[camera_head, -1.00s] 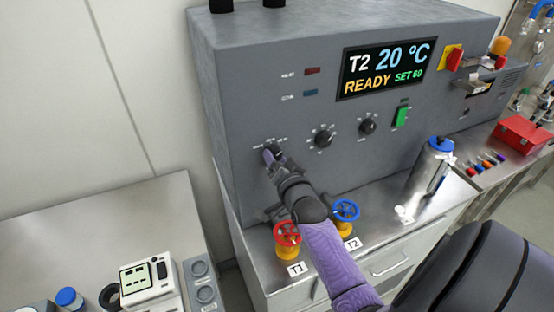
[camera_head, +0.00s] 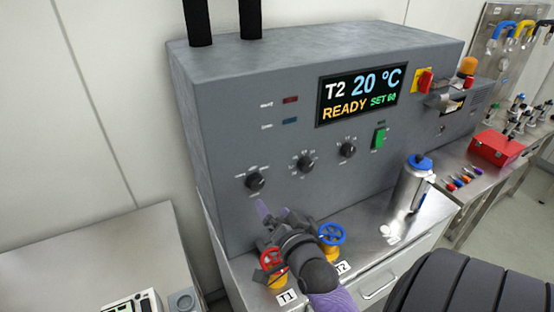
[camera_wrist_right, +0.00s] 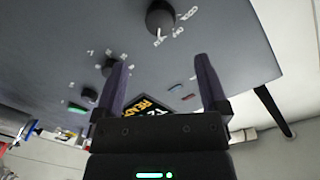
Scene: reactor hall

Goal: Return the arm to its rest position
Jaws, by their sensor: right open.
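My right gripper (camera_head: 272,213) is open and empty in the head view, in front of the grey control cabinet (camera_head: 235,105) and just below its left knob (camera_head: 255,181). In the right wrist view its two dark fingers (camera_wrist_right: 160,90) stand apart with nothing between them. The left knob also shows there (camera_wrist_right: 160,17), beyond the fingertips and apart from them. My right arm partly hides the red valve wheel (camera_head: 268,259) marked T1 and sits beside the blue valve wheel (camera_head: 332,234). My left gripper is not in view.
The cabinet display (camera_head: 360,94) reads T2 20 °C, READY, SET 60. A silver flask (camera_head: 412,186) with a blue cap stands right on the steel bench. A red box (camera_head: 496,148) lies farther right. A side table (camera_head: 110,255) at lower left has bare room.

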